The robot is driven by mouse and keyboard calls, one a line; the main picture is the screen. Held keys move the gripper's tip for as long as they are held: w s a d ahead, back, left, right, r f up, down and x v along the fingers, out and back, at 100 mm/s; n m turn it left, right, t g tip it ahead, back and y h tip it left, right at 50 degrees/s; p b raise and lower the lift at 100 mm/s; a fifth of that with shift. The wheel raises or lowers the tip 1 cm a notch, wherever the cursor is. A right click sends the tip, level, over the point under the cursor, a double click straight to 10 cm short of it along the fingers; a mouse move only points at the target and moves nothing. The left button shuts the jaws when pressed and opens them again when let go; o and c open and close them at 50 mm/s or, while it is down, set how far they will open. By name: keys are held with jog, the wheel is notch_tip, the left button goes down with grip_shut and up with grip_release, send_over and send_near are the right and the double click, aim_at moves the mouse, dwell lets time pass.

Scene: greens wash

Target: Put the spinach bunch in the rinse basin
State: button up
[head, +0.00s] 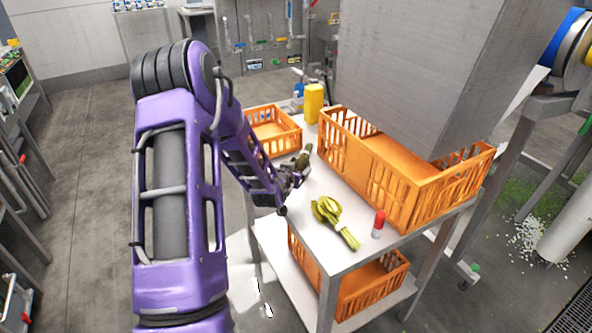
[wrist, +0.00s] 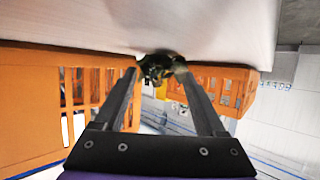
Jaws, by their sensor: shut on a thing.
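The spinach bunch (head: 304,157) is a small dark green bunch at my gripper (head: 294,175), over the left part of the steel table (head: 318,178). In the wrist view it shows as a dark leafy clump (wrist: 157,66) between the fingertips of my gripper (wrist: 157,74). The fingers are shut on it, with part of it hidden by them. I cannot tell in these views whether it is clear of the tabletop. I cannot make out a rinse basin for certain in either view.
A yellow-green bunch (head: 328,210) and a red-capped shaker (head: 378,224) lie or stand near the front. A large orange crate (head: 425,208), a smaller orange crate (head: 262,143) and a yellow bottle (head: 314,102) are on the table. A grey box-like hood (head: 430,70) hangs over the large crate.

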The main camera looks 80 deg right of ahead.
jog(key=shift+f+b, duration=0.2)
jog(key=shift+b, duration=0.1)
jog(key=o, duration=1.3)
jog(key=shift+r, duration=0.1)
jog(key=shift+o, duration=0.2)
